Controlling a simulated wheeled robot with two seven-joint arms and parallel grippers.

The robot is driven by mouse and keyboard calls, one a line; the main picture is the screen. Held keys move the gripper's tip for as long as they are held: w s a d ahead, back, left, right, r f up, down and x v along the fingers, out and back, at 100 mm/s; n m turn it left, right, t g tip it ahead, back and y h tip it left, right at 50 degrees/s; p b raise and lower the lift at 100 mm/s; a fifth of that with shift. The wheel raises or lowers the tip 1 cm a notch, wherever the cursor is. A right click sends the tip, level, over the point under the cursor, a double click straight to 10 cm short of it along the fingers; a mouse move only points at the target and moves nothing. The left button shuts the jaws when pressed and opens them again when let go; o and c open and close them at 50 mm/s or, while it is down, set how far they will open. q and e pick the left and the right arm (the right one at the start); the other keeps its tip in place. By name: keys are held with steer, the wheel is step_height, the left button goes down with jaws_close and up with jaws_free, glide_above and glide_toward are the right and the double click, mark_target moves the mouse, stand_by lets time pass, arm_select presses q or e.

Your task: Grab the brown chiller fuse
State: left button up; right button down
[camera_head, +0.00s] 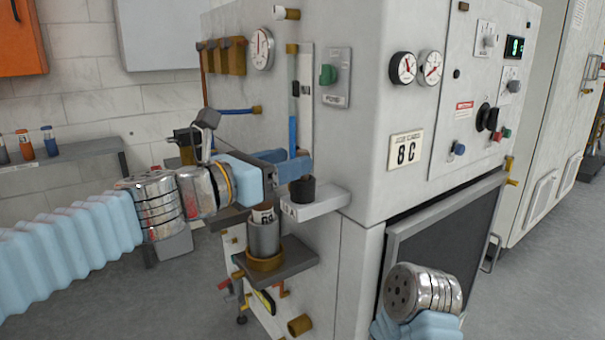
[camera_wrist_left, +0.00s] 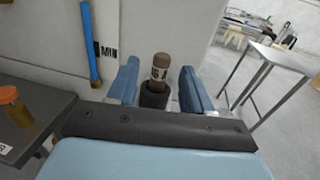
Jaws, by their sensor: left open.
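The brown chiller fuse (camera_wrist_left: 160,68), a short capped cylinder with a pale printed label, stands upright in a black holder (camera_wrist_left: 154,95) in the left wrist view. My left gripper (camera_wrist_left: 160,84) is open, with one blue finger on each side of the fuse and visible gaps between. In the head view the left gripper (camera_head: 293,168) is at the machine's side, just above the black holder (camera_head: 302,190) on a small grey ledge (camera_head: 318,204). The gripper hides the fuse there. My right wrist shows at the lower right, but its gripper fingers do not show.
A grey washer cabinet (camera_head: 365,160) with gauges fills the middle. A metal canister (camera_head: 264,238) stands in a brass ring on a lower ledge, below my left gripper. A wall shelf (camera_head: 75,150) with several small coloured cylinders is at the left. A blue pipe (camera_wrist_left: 90,45) runs beside the holder.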

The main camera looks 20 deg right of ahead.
arm_select(q)
steer(key=x, duration=0.4)
steer(key=shift+d+f, duration=0.1)
steer(key=shift+f, duration=0.25)
jaws_close()
